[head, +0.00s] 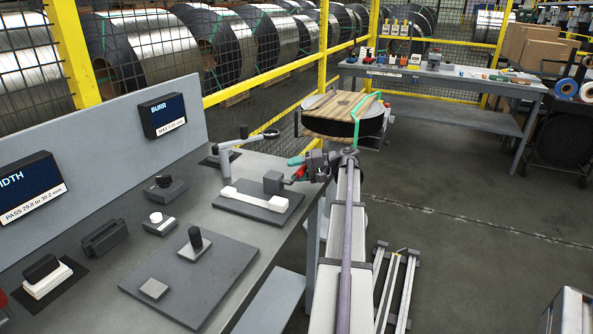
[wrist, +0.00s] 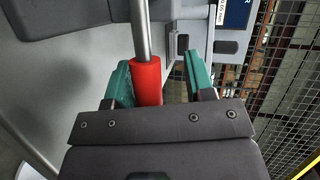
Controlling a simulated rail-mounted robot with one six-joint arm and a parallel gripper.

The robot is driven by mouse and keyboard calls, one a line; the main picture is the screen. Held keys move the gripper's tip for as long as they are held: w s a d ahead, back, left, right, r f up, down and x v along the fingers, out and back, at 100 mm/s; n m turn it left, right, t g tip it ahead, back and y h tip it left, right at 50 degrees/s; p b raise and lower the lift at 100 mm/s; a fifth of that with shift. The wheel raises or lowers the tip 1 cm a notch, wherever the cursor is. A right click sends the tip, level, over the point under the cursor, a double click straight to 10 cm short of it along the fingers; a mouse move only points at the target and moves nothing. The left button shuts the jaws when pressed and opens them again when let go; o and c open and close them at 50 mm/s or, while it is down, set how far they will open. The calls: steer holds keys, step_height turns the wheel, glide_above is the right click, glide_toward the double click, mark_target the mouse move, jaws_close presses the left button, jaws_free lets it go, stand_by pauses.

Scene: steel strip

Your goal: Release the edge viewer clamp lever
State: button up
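The clamp lever's red grip (wrist: 146,82) hangs on a steel rod (wrist: 140,28) in the wrist view. My gripper (wrist: 156,66) is open, with green-padded fingers on either side of the grip. The grip is close to the left finger, with a clear gap to the right finger; whether it touches the left one I cannot tell. In the head view, my gripper (head: 299,167) is at the bench's right edge, beside a grey clamp block (head: 274,182) on a dark plate (head: 246,208) with a white bar (head: 250,199). The red grip (head: 301,171) shows only partly there.
A stand with an angled arm and ring (head: 267,134) rises behind the plate. Small gauges and a flat plate (head: 176,285) with a black-knobbed post are on the bench nearer the camera. Two screens (head: 164,115) line the back panel.

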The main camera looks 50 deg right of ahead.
steer(key=p+v, duration=0.2)
steer(key=v, duration=0.9)
steer(key=shift+w+d, duration=0.1)
steer(key=shift+w, duration=0.05)
